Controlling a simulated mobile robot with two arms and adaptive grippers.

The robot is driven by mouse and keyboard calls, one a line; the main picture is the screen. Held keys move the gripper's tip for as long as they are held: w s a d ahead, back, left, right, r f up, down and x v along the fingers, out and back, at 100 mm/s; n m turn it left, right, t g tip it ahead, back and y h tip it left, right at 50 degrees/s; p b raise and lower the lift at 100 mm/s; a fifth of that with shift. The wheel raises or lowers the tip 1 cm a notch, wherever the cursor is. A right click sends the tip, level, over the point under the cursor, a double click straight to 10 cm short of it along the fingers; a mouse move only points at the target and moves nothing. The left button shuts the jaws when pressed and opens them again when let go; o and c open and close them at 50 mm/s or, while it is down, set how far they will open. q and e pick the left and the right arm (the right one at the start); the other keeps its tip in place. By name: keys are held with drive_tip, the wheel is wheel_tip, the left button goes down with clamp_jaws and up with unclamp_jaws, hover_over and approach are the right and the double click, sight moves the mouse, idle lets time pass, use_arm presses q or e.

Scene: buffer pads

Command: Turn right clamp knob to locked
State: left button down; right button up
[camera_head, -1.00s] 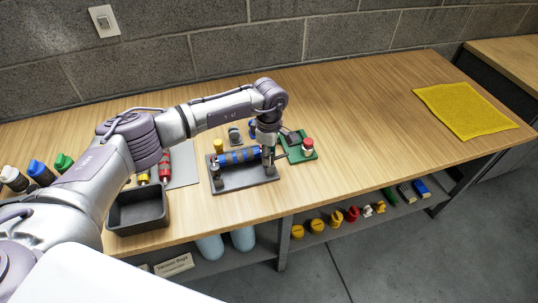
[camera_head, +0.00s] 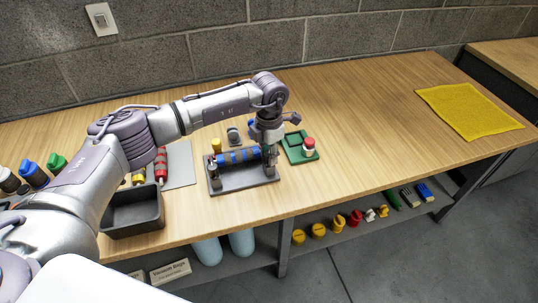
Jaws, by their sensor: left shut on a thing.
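The dark grey clamp fixture (camera_head: 243,184) sits on the wooden bench, holding a blue-and-grey banded roller (camera_head: 238,157). A yellow knob (camera_head: 215,145) stands at the fixture's left end. My left gripper (camera_head: 270,158) points down at the fixture's right end and is shut on the right clamp knob, which its fingers and wrist mostly hide. I cannot read the knob's angle. My right gripper is not in view.
A green tray with a red-topped button (camera_head: 309,144) stands just right of the gripper. A black bin (camera_head: 133,213) is at the front left. A yellow mat (camera_head: 468,110) lies far right; the bench between is clear.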

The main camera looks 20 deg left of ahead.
use_arm(q)
drive_tip(key=n, duration=0.5)
drive_tip(key=shift+s+f+n+b, duration=0.25)
drive_tip(key=shift+f+n+b, duration=0.05)
drive_tip(key=shift+f+b, duration=0.05)
idle(0.4)
drive_tip(key=c, duration=0.8)
unclamp_jaws()
drive_tip(key=shift+c, duration=0.2)
drive_tip(key=shift+w, duration=0.15)
drive_tip(key=shift+r, duration=0.2)
drive_tip(key=shift+r, duration=0.15)
wheel_tip(320, 180, up, 12)
drive_tip(key=shift+f, duration=0.2)
